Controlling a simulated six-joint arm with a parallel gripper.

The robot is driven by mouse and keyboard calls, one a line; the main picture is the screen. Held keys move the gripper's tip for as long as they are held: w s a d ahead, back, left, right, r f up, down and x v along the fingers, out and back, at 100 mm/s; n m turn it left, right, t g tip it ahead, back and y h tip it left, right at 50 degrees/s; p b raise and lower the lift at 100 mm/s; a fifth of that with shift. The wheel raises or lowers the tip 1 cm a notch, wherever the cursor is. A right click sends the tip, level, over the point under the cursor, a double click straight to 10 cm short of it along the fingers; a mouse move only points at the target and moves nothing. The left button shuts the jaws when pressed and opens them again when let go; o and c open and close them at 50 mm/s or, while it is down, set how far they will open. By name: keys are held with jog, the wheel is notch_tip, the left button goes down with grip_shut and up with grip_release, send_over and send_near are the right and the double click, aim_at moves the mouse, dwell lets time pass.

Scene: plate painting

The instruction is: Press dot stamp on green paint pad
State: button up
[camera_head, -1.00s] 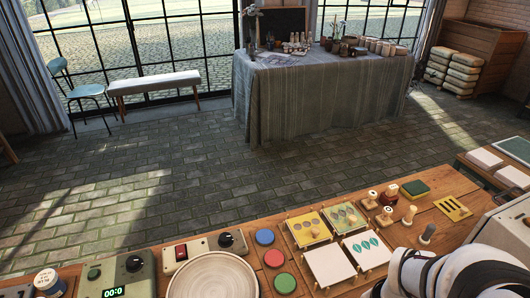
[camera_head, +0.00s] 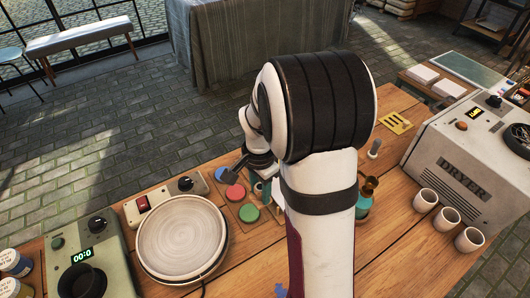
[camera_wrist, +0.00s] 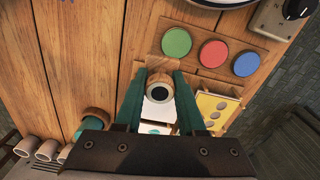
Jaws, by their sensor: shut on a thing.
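My gripper (camera_wrist: 159,84) has teal fingers and is shut on a stamp (camera_wrist: 158,92), seen end-on in the wrist view as a round wooden piece with a dark circle and pale centre. Its stamping face is hidden, so I cannot tell its pattern. The green paint pad (camera_wrist: 176,42) lies ahead of the fingertips and slightly right, apart from the stamp in the picture. The green pad also shows in the head view (camera_head: 249,213), just left of my arm. My arm mostly hides the gripper and the stamp there.
The red pad (camera_head: 235,192) and blue pad (camera_head: 223,174) share the green pad's wooden board. A round turntable (camera_head: 182,237) stands left of them. A yellow-patterned card (camera_wrist: 216,110) sits right of my fingers. Three white cups (camera_head: 447,220) and a dryer (camera_head: 470,150) stand at right.

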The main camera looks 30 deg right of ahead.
jog(key=shift+w+a+f, duration=0.35)
jog(key=shift+w+f, duration=0.1)
jog(key=shift+f, duration=0.65)
jog(key=shift+w+a+f, duration=0.4)
jog(key=shift+w+f, duration=0.05)
jog(key=shift+f, duration=0.7)
jog(key=shift+w+a+f, duration=0.35)
jog(key=shift+w+f, duration=0.1)
jog(key=shift+f, duration=0.65)
jog(key=shift+f, duration=0.6)
notch_tip(320, 180, up, 7)
